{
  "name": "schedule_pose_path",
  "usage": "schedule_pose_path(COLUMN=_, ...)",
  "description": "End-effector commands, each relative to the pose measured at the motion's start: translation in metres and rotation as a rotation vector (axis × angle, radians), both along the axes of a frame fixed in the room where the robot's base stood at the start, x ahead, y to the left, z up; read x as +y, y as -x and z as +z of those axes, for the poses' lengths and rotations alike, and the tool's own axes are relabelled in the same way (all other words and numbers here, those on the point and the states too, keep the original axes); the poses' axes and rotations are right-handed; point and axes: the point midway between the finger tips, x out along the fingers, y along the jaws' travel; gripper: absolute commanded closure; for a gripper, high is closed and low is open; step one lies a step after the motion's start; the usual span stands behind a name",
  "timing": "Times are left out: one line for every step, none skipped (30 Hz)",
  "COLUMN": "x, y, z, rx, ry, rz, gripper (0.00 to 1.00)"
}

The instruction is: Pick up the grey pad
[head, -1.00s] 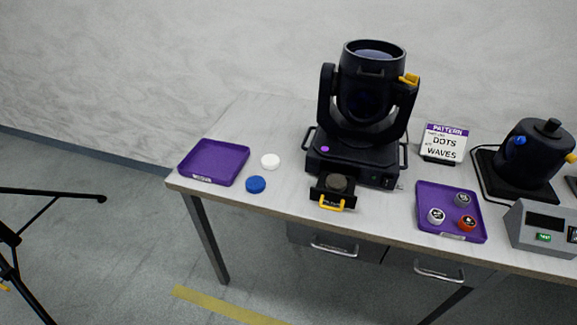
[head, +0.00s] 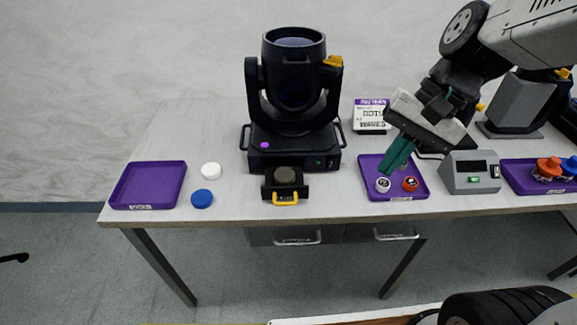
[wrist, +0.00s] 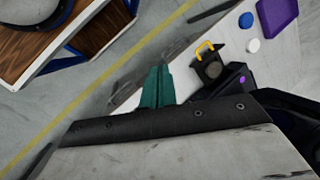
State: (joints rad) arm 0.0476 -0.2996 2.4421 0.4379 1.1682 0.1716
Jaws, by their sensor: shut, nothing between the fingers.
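A round dark grey-brown pad (head: 285,175) lies in a small black drawer (head: 270,192) with a yellow handle, at the front of the black moving-head lamp (head: 295,148). In the wrist view the pad (wrist: 213,69) shows up and right of my fingers. My gripper (head: 390,168) has teal fingers, shut and empty. Whether the fingers touch anything in that tray cannot be told. In the wrist view the gripper (wrist: 158,70) shows closed fingers.
The right tray holds a grey-white piece (head: 383,185) and a red piece (head: 410,184). A left purple tray (head: 148,185), a white disc (head: 211,170) and a blue disc (head: 202,198) lie left of the lamp. A sign (head: 370,115) and a grey meter box (head: 470,173) stand nearby.

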Motion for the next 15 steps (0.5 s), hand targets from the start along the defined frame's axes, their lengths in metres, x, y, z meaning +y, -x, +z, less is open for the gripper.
schedule_pose_path(x=0.006, y=-0.016, z=-0.012, rx=0.059, ry=-0.048, rz=-0.066, gripper=1.0)
schedule_pose_path(x=0.01, y=-0.025, z=-0.017, rx=0.089, ry=-0.078, rz=-0.11, gripper=1.0)
schedule_pose_path(x=0.015, y=-0.037, z=-0.026, rx=0.13, ry=-0.115, rz=-0.168, gripper=1.0)
schedule_pose_path(x=0.018, y=-0.046, z=-0.032, rx=0.161, ry=-0.142, rz=-0.212, gripper=1.0)
schedule_pose_path(x=0.021, y=-0.055, z=-0.039, rx=0.192, ry=-0.169, rz=-0.257, gripper=1.0)
schedule_pose_path(x=0.025, y=-0.067, z=-0.049, rx=0.235, ry=-0.202, rz=-0.319, gripper=1.0)
schedule_pose_path(x=0.027, y=-0.077, z=-0.056, rx=0.265, ry=-0.226, rz=-0.366, gripper=1.0)
schedule_pose_path(x=0.029, y=-0.086, z=-0.065, rx=0.297, ry=-0.25, rz=-0.415, gripper=1.0)
schedule_pose_path(x=0.031, y=-0.098, z=-0.076, rx=0.339, ry=-0.28, rz=-0.477, gripper=1.0)
schedule_pose_path(x=0.032, y=-0.107, z=-0.085, rx=0.37, ry=-0.301, rz=-0.524, gripper=1.0)
schedule_pose_path(x=0.033, y=-0.115, z=-0.094, rx=0.401, ry=-0.321, rz=-0.57, gripper=1.0)
schedule_pose_path(x=0.034, y=-0.125, z=-0.106, rx=0.44, ry=-0.344, rz=-0.631, gripper=1.0)
schedule_pose_path(x=0.034, y=-0.132, z=-0.115, rx=0.466, ry=-0.36, rz=-0.674, gripper=1.0)
schedule_pose_path(x=0.034, y=-0.139, z=-0.124, rx=0.492, ry=-0.375, rz=-0.714, gripper=1.0)
schedule_pose_path(x=0.035, y=-0.146, z=-0.135, rx=0.524, ry=-0.393, rz=-0.765, gripper=1.0)
